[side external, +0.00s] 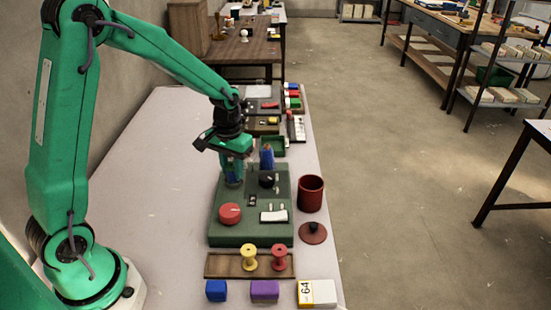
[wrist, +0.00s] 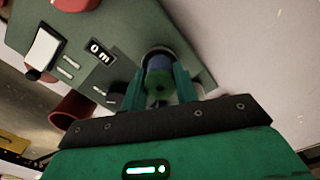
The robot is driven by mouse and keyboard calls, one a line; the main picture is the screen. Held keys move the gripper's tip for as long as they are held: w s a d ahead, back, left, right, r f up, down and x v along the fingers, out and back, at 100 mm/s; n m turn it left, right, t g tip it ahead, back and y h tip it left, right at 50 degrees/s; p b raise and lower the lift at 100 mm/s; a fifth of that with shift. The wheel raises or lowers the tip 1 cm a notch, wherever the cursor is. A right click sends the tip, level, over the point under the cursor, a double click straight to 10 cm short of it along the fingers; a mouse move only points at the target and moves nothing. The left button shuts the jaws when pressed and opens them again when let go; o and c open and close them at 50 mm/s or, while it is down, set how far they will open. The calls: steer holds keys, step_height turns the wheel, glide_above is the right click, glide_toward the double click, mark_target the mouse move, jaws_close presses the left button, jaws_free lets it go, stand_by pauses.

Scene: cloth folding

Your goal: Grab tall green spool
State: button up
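My gripper (side external: 236,165) points down over the left part of the green panel board (side external: 228,232) in the side view. In the wrist view my gripper (wrist: 158,84) has one finger on each side of an upright cylinder with a green top and blue body (wrist: 158,70). Its lower part shows beneath the gripper in the side view (side external: 234,182). I cannot tell whether the fingers press on it or whether it is the tall green spool. A yellow spool (side external: 249,258) and a red spool (side external: 279,258) stand on a wooden strip (side external: 222,266).
The board carries a red knob (side external: 230,213), a black knob (side external: 267,180) and a white switch (side external: 273,216). A blue upright piece (side external: 267,158) stands at its far edge. A red cup (side external: 311,194) is to its right. Coloured blocks (side external: 265,290) lie in front. The table's left side is clear.

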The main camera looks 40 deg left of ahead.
mark_target(232, 165)
steer(key=shift+r, duration=0.1)
steer(key=shift+r, duration=0.5)
steer(key=r, duration=0.3)
steer(key=shift+d+r, duration=0.15)
steer(key=shift+d, duration=0.05)
steer(key=s+d+r, duration=0.4)
steer(key=d+r, duration=0.2)
steer(key=d, duration=0.4)
steer(key=shift+s+d+r, duration=0.2)
steer(key=shift+s+r, duration=0.05)
steer(key=shift+s, duration=0.05)
steer(key=shift+w, duration=0.15)
